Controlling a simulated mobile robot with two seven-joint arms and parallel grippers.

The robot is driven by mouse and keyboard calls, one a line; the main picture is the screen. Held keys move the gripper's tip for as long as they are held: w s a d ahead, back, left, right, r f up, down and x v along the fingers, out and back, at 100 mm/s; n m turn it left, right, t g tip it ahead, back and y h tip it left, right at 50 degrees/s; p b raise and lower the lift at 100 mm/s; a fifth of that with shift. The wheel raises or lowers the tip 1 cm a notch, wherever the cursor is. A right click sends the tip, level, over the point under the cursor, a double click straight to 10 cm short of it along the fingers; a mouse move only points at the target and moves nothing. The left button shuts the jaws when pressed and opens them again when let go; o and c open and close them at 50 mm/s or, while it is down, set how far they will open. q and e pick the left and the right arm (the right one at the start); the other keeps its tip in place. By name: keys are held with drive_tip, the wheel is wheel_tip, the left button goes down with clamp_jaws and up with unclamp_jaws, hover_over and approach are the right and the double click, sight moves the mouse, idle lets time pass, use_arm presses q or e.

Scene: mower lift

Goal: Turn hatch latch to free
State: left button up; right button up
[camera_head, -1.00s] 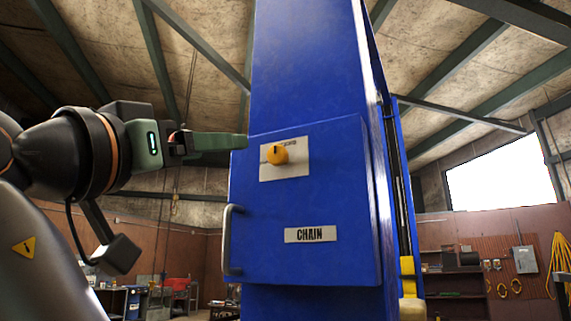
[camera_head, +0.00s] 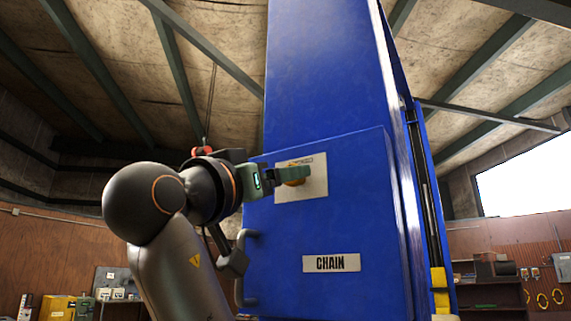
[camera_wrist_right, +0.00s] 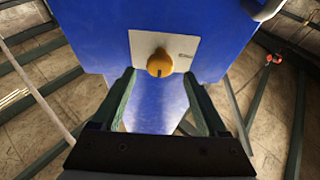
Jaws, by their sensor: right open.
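The latch is a round yellow-orange knob (camera_wrist_right: 160,63) with a dark mark near its upper edge in the right wrist view. It sits on a pale plate (camera_head: 316,178) on the blue hatch door (camera_head: 350,225). My right gripper (camera_head: 297,172) is at the knob in the head view and hides much of it. In the wrist view its two green fingers (camera_wrist_right: 160,75) are open, tips on either side of the knob, just short of it or level with it. I cannot tell whether they touch it. The small print on the plate is unreadable. My left gripper is not in view.
A metal handle (camera_head: 249,270) stands out from the door's left edge. A CHAIN label (camera_head: 331,263) is below the plate. The blue column (camera_head: 325,75) rises behind the door. A yellow part (camera_head: 439,287) is at the lower right. Workshop shelves line the back.

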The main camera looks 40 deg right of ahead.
drive_tip(key=x, duration=0.2)
drive_tip(key=shift+w+d+r, duration=0.1)
drive_tip(key=shift+d, duration=0.2)
drive_tip(key=shift+c, duration=0.3)
clamp_jaws()
